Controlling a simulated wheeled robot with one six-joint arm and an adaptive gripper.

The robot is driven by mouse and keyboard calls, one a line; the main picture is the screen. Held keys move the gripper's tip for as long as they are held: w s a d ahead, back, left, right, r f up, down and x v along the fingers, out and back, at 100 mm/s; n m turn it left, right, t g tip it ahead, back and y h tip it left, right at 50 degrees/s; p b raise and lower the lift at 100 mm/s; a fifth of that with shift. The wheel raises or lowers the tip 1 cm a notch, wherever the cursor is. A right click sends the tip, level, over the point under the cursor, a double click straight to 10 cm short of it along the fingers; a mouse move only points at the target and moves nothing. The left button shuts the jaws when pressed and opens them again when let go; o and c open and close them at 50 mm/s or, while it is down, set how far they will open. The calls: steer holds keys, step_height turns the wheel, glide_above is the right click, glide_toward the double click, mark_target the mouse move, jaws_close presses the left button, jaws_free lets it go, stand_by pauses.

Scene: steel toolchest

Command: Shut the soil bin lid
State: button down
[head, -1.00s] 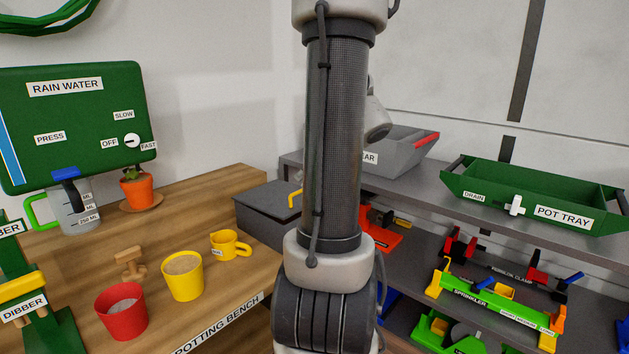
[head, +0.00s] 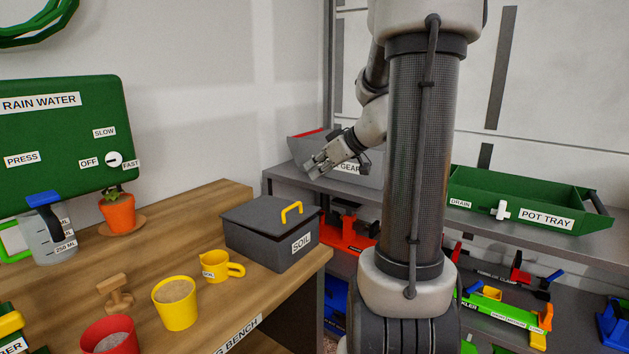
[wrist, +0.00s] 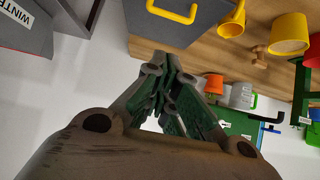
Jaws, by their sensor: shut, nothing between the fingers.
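The soil bin (head: 265,245) is a dark grey box labelled SOIL on the right end of the wooden bench. Its lid (head: 255,213), with a yellow handle (head: 291,212), lies flat across the top; I see no clear gap under it. In the wrist view the lid (wrist: 150,28) and handle (wrist: 172,12) show at the top, beyond the fingers. My gripper (head: 314,166) is shut and empty, above and behind the bin in the head view, apart from it. In the wrist view its fingertips (wrist: 172,62) are together.
A yellow scoop (head: 216,266), yellow pot (head: 175,303) and red pot (head: 108,338) stand left of the bin. A grey gear bin (head: 305,147) and green pot tray (head: 525,200) sit on the shelf at right. Bare bench lies behind the yellow scoop.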

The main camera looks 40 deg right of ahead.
glide_above(293, 205)
steer(key=s, duration=0.1)
step_height(293, 205, down, 6)
step_height(293, 205, down, 2)
steer(key=shift+d+f, duration=0.1)
steer(key=shift+w+f, duration=0.1)
steer(key=shift+f, duration=0.55)
steer(key=shift+s+d+f, duration=0.1)
steer(key=shift+s+f, duration=0.15)
steer(key=shift+f, duration=0.4)
steer(key=shift+s+f, duration=0.2)
steer(key=shift+f, duration=0.4)
steer(key=shift+r, duration=0.1)
